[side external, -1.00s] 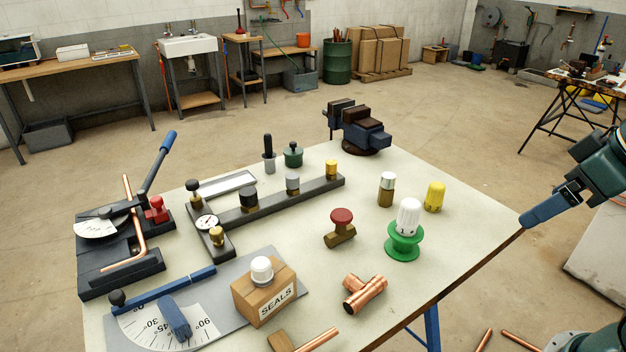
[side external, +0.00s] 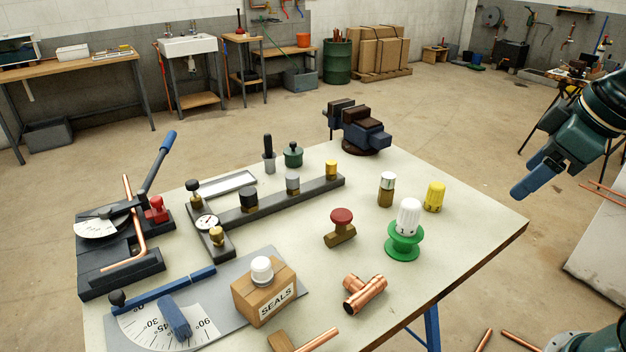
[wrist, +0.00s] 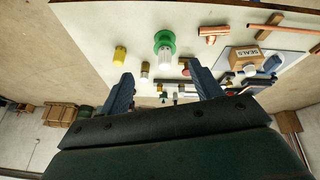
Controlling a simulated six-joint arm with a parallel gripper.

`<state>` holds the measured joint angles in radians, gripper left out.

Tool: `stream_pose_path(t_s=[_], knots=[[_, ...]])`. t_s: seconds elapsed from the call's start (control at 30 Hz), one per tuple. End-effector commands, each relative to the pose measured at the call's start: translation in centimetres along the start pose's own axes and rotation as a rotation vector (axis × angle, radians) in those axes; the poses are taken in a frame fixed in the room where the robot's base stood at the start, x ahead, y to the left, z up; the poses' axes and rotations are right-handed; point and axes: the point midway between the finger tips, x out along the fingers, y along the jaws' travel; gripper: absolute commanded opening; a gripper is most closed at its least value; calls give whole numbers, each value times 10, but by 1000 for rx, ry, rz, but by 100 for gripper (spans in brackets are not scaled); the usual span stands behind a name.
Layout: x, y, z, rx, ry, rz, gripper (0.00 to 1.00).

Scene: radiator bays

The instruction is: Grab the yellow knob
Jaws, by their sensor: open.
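The yellow knob (side external: 434,197) is a ribbed cap standing upright at the right side of the table, just behind a white knob on a green spool. My gripper (side external: 520,192) is off the table's right edge, raised and to the right of the yellow knob, touching nothing. In the wrist view its two fingers (wrist: 160,90) are spread apart and nothing is between them.
The white knob on its green spool (side external: 404,241) and a white-topped brass fitting (side external: 386,189) stand close to the yellow knob. A red-capped valve (side external: 341,228) and a vise (side external: 358,128) are farther left. The table's right corner (side external: 490,222) is bare.

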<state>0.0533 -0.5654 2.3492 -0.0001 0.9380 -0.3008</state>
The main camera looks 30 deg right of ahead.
Motion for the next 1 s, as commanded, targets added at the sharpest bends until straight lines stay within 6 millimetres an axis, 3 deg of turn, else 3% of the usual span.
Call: stream_pose_path(t_s=[0.47, 0.77, 1.0], knots=[[32, 60, -77, -482, -144, -52, 64], [71, 104, -113, -783, -208, -131, 64], [112, 142, -132, -1020, -241, -216, 64]])
